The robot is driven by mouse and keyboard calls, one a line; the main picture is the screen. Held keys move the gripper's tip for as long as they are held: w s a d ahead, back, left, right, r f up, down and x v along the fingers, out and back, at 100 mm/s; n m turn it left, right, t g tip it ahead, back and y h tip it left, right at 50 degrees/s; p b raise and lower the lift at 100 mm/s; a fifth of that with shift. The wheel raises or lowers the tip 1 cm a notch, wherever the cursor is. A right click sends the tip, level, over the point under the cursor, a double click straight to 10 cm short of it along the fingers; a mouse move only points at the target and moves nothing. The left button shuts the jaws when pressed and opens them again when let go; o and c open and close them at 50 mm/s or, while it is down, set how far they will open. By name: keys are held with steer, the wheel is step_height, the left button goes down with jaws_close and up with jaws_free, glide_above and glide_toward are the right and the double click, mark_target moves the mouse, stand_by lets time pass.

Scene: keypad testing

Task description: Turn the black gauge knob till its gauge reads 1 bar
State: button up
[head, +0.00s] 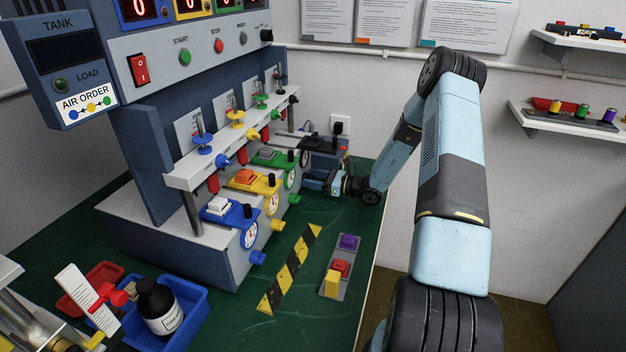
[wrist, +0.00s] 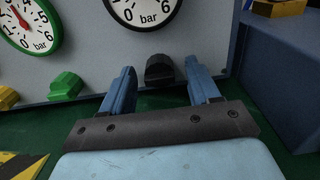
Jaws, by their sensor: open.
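In the wrist view, the black knob (wrist: 160,71) sticks out of the grey panel below a black-rimmed gauge (wrist: 146,8). The picture's top edge cuts off this gauge; its "bar" label and some numbers show, but no needle, so its reading cannot be told. My gripper (wrist: 159,66) is open, with one blue finger on each side of the knob and a visible gap on both sides. In the head view, my gripper (head: 314,183) is low at the far end of the machine front, and the black knob is hidden there.
Left of the black gauge are a green-rimmed gauge (wrist: 26,22) and a green knob (wrist: 66,86). A dark blue block (wrist: 277,75) stands close on the right. In the head view, a striped strip (head: 291,268) and a button panel (head: 340,266) lie on the green table.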

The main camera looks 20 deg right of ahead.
steer(key=c, duration=1)
steer(key=shift+c, duration=0.2)
steer(key=shift+n, duration=0.3)
steer(key=n, duration=1.1)
steer(key=shift+s+a+f, duration=0.1)
steer(key=shift+a, duration=0.05)
